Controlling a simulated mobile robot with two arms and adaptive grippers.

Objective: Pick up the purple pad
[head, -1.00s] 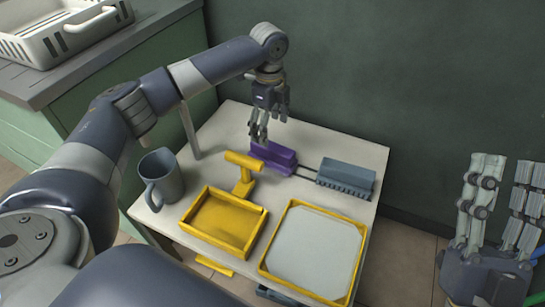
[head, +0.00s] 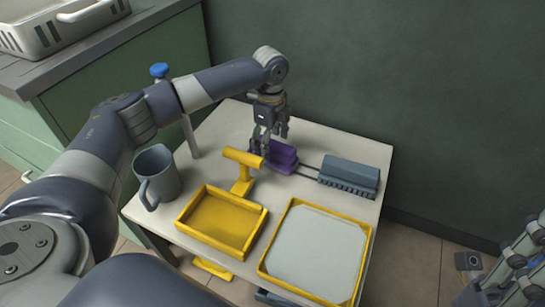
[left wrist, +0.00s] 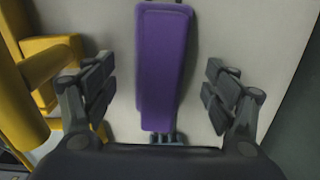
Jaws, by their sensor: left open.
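The purple pad (head: 283,157) is a long block lying on the small white table, at the end of thin dark rods. My left gripper (head: 268,148) is open at the pad's left end. In the left wrist view the purple pad (left wrist: 163,65) runs lengthwise between the two spread fingers of this gripper (left wrist: 160,92), with a gap on each side. Nothing is held. My right gripper (head: 515,275) is cut off at the lower right edge, away from the table; its opening is unclear.
A yellow T-shaped handle (head: 243,165) stands close left of the pad. A grey-blue block (head: 348,175) is to its right. The white table (head: 305,190) also bears a grey jug (head: 158,175), a yellow tray (head: 222,222) and a yellow-framed white panel (head: 315,250). A dark green wall (head: 400,80) is behind.

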